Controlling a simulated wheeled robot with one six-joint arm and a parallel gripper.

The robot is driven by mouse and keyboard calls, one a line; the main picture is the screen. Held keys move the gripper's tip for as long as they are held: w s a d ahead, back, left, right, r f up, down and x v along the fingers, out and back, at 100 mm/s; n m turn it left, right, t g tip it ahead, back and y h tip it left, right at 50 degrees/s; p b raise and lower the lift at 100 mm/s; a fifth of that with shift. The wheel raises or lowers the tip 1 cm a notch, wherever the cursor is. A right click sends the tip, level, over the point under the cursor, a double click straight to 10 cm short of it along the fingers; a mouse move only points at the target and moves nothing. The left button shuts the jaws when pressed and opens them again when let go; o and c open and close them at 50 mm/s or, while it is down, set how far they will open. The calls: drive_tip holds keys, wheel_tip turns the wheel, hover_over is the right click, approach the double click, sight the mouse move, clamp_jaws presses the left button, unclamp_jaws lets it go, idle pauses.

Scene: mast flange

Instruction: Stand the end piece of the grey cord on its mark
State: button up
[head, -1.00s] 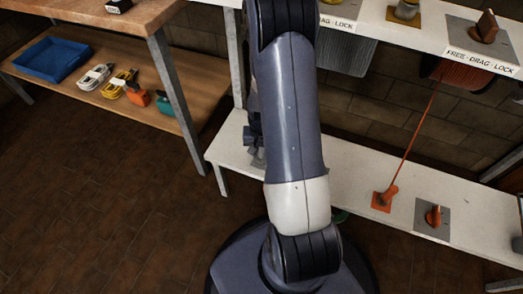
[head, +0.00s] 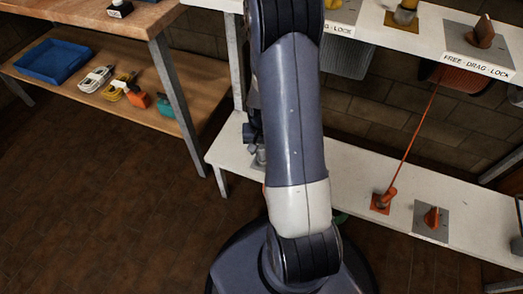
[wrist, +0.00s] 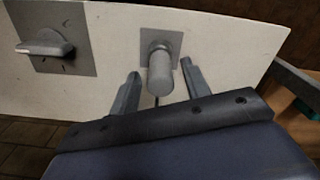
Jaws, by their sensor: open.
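The grey end piece (wrist: 160,77), a rounded grey cylinder, shows in the wrist view over a grey square mark (wrist: 172,40) on a white shelf. It appears upright with its foot on the mark, though its near end hides part of the contact. My gripper (wrist: 160,68) is open, with one finger on each side of the end piece and visible gaps on both sides. A short dark bit, perhaps cord, shows below it.
A grey knob (wrist: 45,46) on a plate sits left on the shelf. In the head view, an orange end piece (head: 385,198) with a taut orange cord stands on the lower white shelf (head: 350,165), beside an orange knob (head: 432,217). A wooden bench (head: 150,85) stands left.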

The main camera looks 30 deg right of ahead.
wheel_tip(320, 180, up, 10)
drive_tip(key=shift+f+p, duration=0.25)
drive_tip(key=shift+p, duration=0.95)
drive_tip(key=shift+o, duration=0.3)
idle(1.2)
